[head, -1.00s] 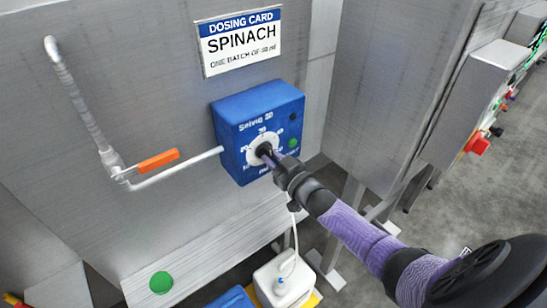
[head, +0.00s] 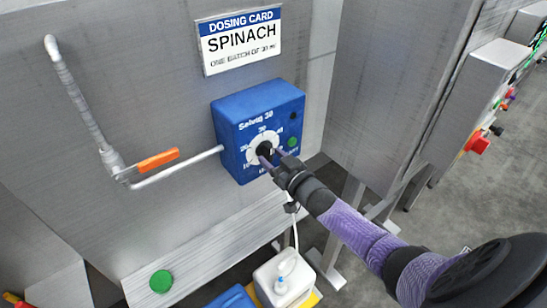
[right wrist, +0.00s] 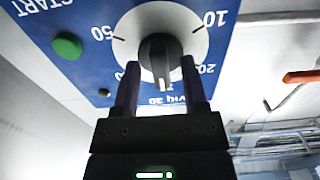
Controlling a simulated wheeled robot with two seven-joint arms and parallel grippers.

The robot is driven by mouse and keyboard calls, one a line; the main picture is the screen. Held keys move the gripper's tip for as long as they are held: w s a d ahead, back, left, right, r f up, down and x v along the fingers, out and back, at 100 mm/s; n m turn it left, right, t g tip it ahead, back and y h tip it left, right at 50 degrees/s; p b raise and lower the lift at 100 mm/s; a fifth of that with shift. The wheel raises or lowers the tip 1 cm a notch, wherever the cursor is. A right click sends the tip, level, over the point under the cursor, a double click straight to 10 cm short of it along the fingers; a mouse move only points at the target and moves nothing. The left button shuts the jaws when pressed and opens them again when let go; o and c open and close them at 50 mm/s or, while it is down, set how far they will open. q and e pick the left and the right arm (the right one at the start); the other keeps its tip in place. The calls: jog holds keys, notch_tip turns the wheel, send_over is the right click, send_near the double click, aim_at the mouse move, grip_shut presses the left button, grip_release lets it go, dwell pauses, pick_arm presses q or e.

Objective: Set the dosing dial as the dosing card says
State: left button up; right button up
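The dosing card (head: 240,40) on the wall reads SPINACH, with a small line that seems to say one batch of 30. The blue dosing box (head: 230,118) is below it, with a white dial plate (right wrist: 190,20) marked from 10 to 50. The black dial knob (right wrist: 160,55) has a white pointer towards the box's name side, which is the 30 side; the 30 mark itself is hard to make out. My right gripper (right wrist: 160,75) is open, a finger on either side of the knob with gaps; it also shows in the head view (head: 272,157). My left gripper is out of view.
A green button (right wrist: 67,46) sits on the box beside the dial. A pipe with an orange valve handle (head: 158,160) runs to the box from the left. A white canister (head: 285,278) stands below. A grey panel (head: 400,90) rises on the right.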

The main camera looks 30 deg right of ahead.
jog(key=s+p, duration=0.1)
jog(key=s, duration=0.9)
jog(key=shift+d+p, duration=0.3)
jog(key=shift+d, duration=0.1)
jog(key=s+a+f+g+h+b, duration=0.1)
jog(key=s+f+g+b, duration=0.25)
jog(key=f, duration=0.75)
jog(key=s+a+f+g+b, duration=0.15)
jog(key=s+f+b, duration=0.25)
jog(key=f, duration=0.7)
jog(key=s+f+g+h+b, duration=0.1)
jog(key=s+f+g+b, duration=0.25)
jog(key=f, duration=0.65)
jog(key=s+a+f+n+g+b, duration=0.1)
jog(key=s+a+f+g+b, duration=0.3)
jog(key=s+f, duration=0.6)
jog(key=s+a+f+g+b, duration=0.4)
jog(key=s+f, duration=0.6)
jog(key=s, duration=0.3)
jog(key=shift+a+f+n+g+y+b, duration=0.25)
jog(key=shift+n+g+b, duration=0.2)
jog(key=shift+b, duration=0.55)
